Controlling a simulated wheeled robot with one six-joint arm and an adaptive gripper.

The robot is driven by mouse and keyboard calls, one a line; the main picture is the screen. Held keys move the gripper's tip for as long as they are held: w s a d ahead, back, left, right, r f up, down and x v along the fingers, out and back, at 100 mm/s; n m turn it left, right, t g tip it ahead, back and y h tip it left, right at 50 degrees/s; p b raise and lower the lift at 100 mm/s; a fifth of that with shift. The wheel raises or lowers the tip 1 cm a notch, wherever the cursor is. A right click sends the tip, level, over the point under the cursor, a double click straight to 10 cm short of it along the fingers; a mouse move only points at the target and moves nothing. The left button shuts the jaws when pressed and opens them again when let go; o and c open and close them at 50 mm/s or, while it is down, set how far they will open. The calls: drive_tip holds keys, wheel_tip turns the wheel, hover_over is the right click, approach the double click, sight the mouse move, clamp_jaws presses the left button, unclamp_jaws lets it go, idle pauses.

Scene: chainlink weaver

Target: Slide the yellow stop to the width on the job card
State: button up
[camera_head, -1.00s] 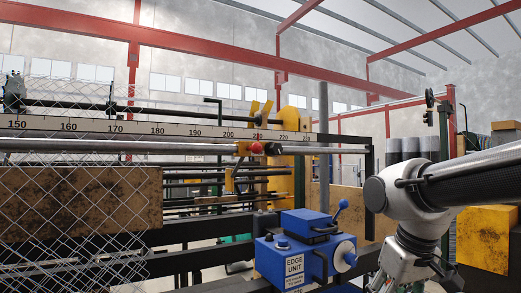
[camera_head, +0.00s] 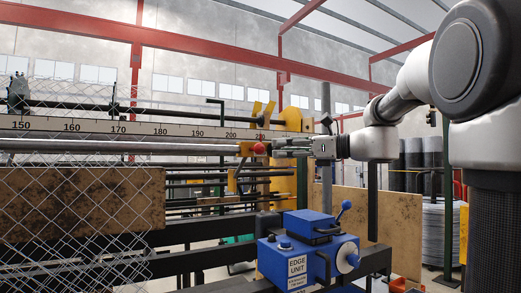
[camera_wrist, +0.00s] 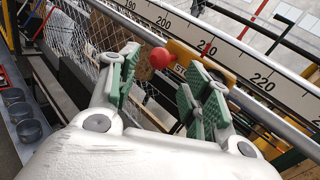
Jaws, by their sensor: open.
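The yellow stop (camera_head: 246,148) sits on the steel rail (camera_head: 110,147) under the white number scale (camera_head: 135,129), below the stretch between 200 and 210 in the head view. Its red knob (camera_head: 258,148) faces me. In the wrist view the yellow stop (camera_wrist: 218,64) lies beside the 210 mark, and the red knob (camera_wrist: 160,58) shows just beyond the gap between the fingers. My gripper (camera_head: 279,147) is open and empty, close to the right of the knob. Its green-padded fingers (camera_wrist: 162,80) are spread apart. I cannot make out a job card.
The blue edge unit (camera_head: 300,249) with levers stands below my gripper. Chain-link mesh (camera_head: 80,215) hangs at the left in front of a wooden board (camera_head: 110,198). Dark frame bars run behind and below the rail.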

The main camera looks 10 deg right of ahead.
sight(264, 148)
drive_tip(key=x, duration=0.7)
drive_tip(key=shift+w+a, duration=0.2)
drive_tip(key=shift+a, duration=0.05)
drive_tip(key=shift+d, duration=0.1)
clamp_jaws()
